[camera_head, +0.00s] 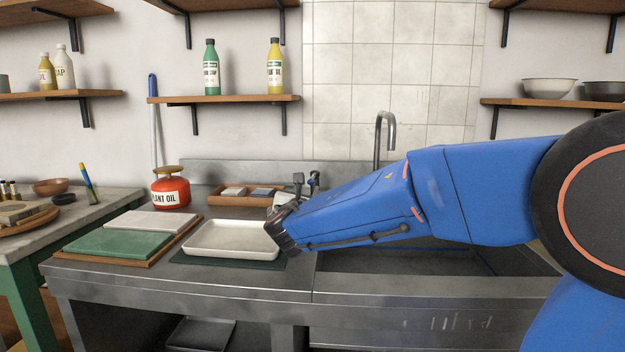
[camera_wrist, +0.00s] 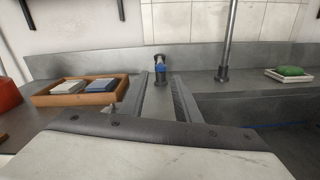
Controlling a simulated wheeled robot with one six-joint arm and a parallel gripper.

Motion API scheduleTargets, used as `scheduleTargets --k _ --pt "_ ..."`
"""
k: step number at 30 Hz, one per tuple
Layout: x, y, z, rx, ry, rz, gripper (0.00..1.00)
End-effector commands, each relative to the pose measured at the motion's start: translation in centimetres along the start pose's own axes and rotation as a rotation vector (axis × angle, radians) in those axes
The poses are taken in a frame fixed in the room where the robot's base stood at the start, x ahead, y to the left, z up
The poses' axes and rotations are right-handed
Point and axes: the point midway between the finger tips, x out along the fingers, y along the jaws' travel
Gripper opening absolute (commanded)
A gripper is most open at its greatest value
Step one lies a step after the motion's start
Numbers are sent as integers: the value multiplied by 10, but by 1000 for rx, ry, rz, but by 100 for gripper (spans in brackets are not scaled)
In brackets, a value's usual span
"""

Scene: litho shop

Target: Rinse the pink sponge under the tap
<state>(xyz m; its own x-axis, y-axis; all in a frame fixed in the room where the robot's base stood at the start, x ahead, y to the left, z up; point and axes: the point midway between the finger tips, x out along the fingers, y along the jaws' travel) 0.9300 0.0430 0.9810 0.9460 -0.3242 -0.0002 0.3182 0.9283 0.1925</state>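No pink sponge shows in either view. The tap (camera_head: 378,138) is a tall grey curved spout behind the sink (camera_head: 345,262); its lower pipe (camera_wrist: 226,45) shows right of centre in the wrist view. My gripper (camera_wrist: 160,77) has its two grey fingers apart with nothing held between them. A small dark fitting with a blue part (camera_wrist: 160,66) stands beyond the fingertips. In the head view my gripper (camera_head: 288,203) is above the counter, left of the tap, at the right end of a white tray (camera_head: 222,253). My arm hides part of the sink.
A wooden tray (camera_wrist: 42,101) with a pale block and a blue-grey block lies left of the fingers. A green block (camera_wrist: 290,71) sits on a pale dish at right. A red can (camera_head: 171,190) and boards (camera_head: 118,243) stand left. Shelves hang above.

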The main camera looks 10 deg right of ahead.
Motion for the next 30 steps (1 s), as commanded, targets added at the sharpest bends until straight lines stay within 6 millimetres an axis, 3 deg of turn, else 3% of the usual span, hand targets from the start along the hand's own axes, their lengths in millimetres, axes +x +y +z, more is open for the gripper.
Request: scheduleTargets --k 18,24,30 --pt "109 -1 0 1 0 -2 30" --pt "131 0 0 2 0 -1 30" --pt "139 0 0 1 0 0 30"
